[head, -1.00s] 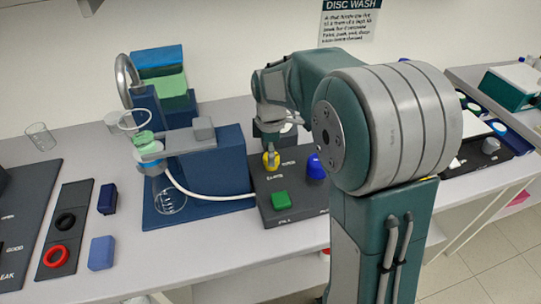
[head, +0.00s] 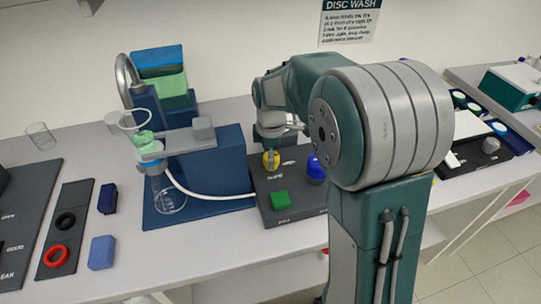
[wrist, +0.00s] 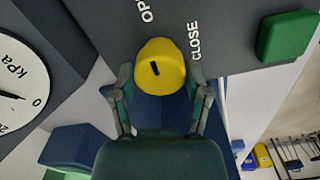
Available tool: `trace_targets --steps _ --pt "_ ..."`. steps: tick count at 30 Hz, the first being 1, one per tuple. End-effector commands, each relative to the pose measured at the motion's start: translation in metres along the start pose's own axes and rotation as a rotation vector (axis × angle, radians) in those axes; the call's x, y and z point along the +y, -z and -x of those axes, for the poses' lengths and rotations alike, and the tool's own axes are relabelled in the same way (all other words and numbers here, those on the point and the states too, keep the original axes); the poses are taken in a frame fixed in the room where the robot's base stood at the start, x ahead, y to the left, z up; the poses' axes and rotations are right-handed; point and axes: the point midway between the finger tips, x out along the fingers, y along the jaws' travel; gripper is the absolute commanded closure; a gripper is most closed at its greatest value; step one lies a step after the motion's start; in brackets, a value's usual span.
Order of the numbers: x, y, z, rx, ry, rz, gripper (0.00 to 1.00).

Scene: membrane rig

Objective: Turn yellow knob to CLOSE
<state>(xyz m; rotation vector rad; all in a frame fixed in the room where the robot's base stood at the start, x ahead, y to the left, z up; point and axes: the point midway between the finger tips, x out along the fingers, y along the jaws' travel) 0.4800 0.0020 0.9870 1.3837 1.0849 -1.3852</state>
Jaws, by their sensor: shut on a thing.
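The yellow knob (head: 271,161) stands on the dark control panel (head: 262,185), and my gripper (head: 271,146) comes down on it from above. In the wrist view the knob (wrist: 162,66) sits between my two fingers (wrist: 161,82), which are shut on its sides. A short dark mark on the knob's top is nearly upright in that picture, leaning slightly. The label OPEN, partly cut off, lies up and left of the knob, and CLOSE lies just right of it.
A green button (head: 281,200) and a blue knob (head: 315,168) share the panel; the green button also shows in the wrist view (wrist: 286,36). A kPa gauge (wrist: 20,85) is at left there. The blue rig (head: 218,165) with its white hose stands left of the panel.

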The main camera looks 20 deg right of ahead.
Motion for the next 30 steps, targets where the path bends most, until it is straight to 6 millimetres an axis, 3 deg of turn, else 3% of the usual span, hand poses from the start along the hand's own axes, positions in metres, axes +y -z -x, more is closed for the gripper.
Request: trace_targets --steps 11,30 --pt "0.0005 0.0 -0.0013 0.0 0.0 -0.206 0.86" --pt "0.0004 -0.0002 -0.0017 -0.001 0.001 -0.811 0.86"
